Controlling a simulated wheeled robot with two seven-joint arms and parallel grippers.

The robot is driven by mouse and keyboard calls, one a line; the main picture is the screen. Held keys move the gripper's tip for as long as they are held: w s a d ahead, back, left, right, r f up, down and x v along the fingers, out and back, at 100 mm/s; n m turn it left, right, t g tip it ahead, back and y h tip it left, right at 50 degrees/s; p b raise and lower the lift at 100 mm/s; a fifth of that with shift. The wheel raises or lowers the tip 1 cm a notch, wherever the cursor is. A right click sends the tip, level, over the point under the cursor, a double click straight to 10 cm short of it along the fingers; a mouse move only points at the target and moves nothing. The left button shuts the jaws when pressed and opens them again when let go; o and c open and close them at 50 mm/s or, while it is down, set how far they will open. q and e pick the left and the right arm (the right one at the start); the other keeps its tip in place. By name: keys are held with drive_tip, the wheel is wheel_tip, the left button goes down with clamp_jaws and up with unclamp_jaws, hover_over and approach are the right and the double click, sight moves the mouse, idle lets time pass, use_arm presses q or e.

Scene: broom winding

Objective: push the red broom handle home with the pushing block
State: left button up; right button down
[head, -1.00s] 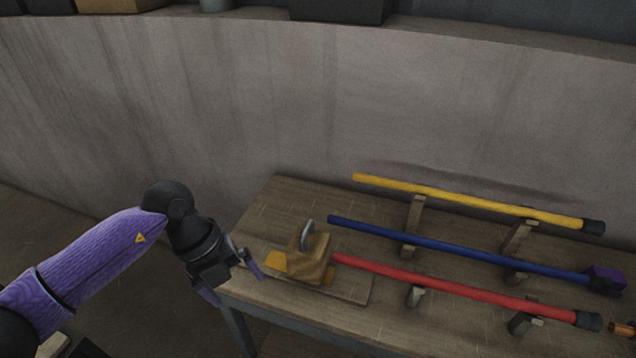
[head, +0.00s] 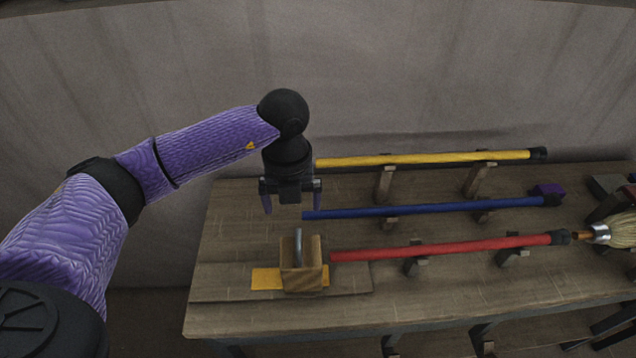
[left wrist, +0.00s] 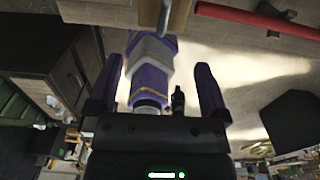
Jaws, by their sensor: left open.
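The pushing block (head: 303,272) is a wooden block with an upright metal handle (head: 298,245). It stands on a board at the left of the bench, its right side close to the left end of the red broom handle (head: 440,249); I cannot tell whether they touch. The red handle lies on two wooden supports, its dark right end near a straw broom head (head: 617,231). My left gripper (head: 292,207) is open and empty, pointing down above and behind the block. The left wrist view also shows the red handle (left wrist: 262,18). My right gripper is not seen.
A blue handle (head: 430,207) and a yellow handle (head: 425,159) lie behind the red one on supports. A yellow-orange patch (head: 264,279) shows beside the block. The bench's front left corner (head: 215,318) is clear. A wall rises behind.

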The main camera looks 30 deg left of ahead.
sight(298, 239)
use_arm(q)
drive_tip(key=f+b, duration=0.3)
drive_tip(key=f, duration=0.1)
drive_tip(key=f+b, duration=0.3)
drive_tip(key=f, duration=0.1)
drive_tip(key=f+b, duration=0.3)
drive_tip(key=f, duration=0.1)
drive_tip(key=shift+w+d+b, duration=0.15)
drive_tip(key=shift+d+b, duration=0.1)
drive_tip(key=shift+b, duration=0.1)
clamp_jaws()
idle(1.5)
